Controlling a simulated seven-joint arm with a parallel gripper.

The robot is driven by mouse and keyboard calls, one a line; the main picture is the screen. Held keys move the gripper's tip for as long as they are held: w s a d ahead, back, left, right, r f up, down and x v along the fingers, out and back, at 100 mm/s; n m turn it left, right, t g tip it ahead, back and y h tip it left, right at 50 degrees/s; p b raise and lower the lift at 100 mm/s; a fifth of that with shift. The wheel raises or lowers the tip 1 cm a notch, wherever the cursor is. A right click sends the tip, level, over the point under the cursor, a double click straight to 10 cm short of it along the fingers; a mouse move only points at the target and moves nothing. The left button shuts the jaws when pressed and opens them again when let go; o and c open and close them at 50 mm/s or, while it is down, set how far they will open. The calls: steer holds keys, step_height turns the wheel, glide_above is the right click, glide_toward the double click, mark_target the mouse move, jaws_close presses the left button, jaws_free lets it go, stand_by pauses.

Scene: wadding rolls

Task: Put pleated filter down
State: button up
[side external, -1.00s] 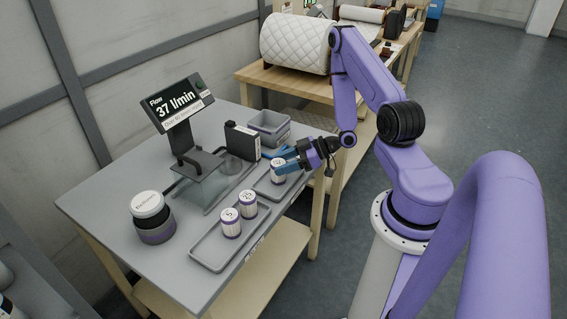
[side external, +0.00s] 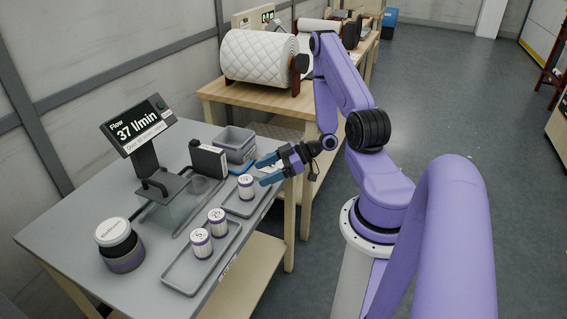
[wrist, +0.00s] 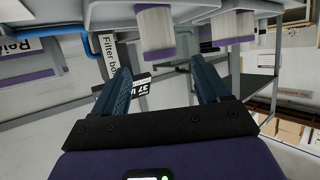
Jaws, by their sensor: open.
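A white pleated filter (side external: 246,187) with a purple band and a number on its label stands upright on the small grey tray (side external: 256,205). Two more such filters, one at the back (side external: 217,222) and one at the front (side external: 201,243), stand upright on the longer tray (side external: 178,280). My gripper (side external: 261,173) is open and empty, just right of the single filter and apart from it. In the wrist view, two pleated cylinders with purple bands, one (wrist: 155,30) and another (wrist: 232,25), show beyond my open blue fingers (wrist: 165,85); I cannot tell which is which.
A flow display (side external: 140,125) reads 37 l/min above a clear box. A black-and-white box (side external: 208,158) and a grey bin (side external: 236,143) stand behind the small tray. A lidded jar (side external: 119,245) is at the left. A quilted roll (side external: 260,58) lies on the wooden bench behind.

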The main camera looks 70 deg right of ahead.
steer(key=v, duration=0.7)
step_height(320, 180, up, 3)
steer(key=n+g+h, duration=0.4)
steer(key=g+h, duration=0.2)
steer(key=h, duration=0.1)
glide_above(250, 180)
steer(key=shift+f, duration=0.15)
steer(key=s+a+r+g, duration=0.1)
steer(key=s+a+r, duration=0.3)
steer(key=a, duration=0.3)
steer(key=s+a+r+g, duration=0.1)
steer(key=s+a+r, duration=0.4)
steer(key=a, duration=0.2)
steer(key=s+a+r+n+g, duration=0.1)
steer(key=s+a+r+g, duration=0.1)
steer(key=s, duration=1)
steer(key=shift+a+r+g+h, duration=0.3)
steer(key=shift+a+r+g, duration=0.15)
steer(key=shift+r, duration=0.3)
